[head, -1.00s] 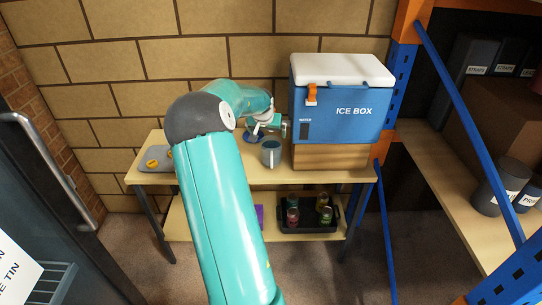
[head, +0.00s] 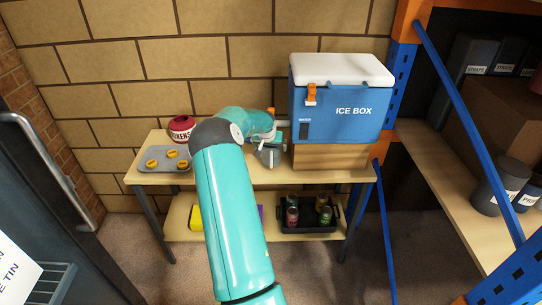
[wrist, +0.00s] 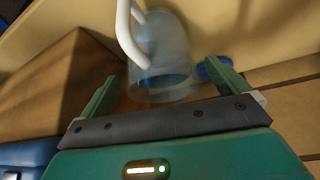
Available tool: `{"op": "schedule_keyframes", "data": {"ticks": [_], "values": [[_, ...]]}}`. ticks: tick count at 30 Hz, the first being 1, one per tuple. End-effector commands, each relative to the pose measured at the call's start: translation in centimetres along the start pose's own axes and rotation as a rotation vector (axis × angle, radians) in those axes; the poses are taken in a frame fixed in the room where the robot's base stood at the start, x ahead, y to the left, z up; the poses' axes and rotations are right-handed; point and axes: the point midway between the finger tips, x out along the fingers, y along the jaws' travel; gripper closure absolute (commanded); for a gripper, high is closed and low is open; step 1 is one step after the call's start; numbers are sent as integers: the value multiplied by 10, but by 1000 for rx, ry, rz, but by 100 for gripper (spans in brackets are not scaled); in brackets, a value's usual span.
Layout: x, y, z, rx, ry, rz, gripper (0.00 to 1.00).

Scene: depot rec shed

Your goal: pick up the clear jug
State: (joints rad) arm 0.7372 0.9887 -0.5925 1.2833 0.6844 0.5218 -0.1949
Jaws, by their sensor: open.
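The clear jug (wrist: 176,45), see-through with a white handle (wrist: 128,38), shows in the wrist view in front of my gripper (wrist: 164,70). My two green fingers are spread apart, one on either side of the jug's near end, and I see no grip on it. Whether a finger touches it I cannot tell. In the head view my gripper (head: 268,148) is over the table top, left of the ice box, and largely hides the jug.
The blue ice box (head: 340,108) stands on a wooden block (head: 325,157) close to the right. On the table (head: 222,180), a grey tray (head: 150,165) of several yellow items and a red tin (head: 181,127) are at left. A black tray of cans (head: 308,226) is on the lower shelf.

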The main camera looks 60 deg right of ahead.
Motion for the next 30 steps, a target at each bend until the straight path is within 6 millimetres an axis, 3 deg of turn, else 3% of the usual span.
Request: {"op": "schedule_keyframes", "data": {"ticks": [5,15,16,17,25,30], "values": [[0,0,0,0,0,0,0],[0,0,0,1,0,0,64],[-1,0,-1,1,2,0,64],[-1,0,-1,1,2,0,70],[-3,0,-3,1,3,-1,71],[-15,0,-9,1,3,-1,71]]}}
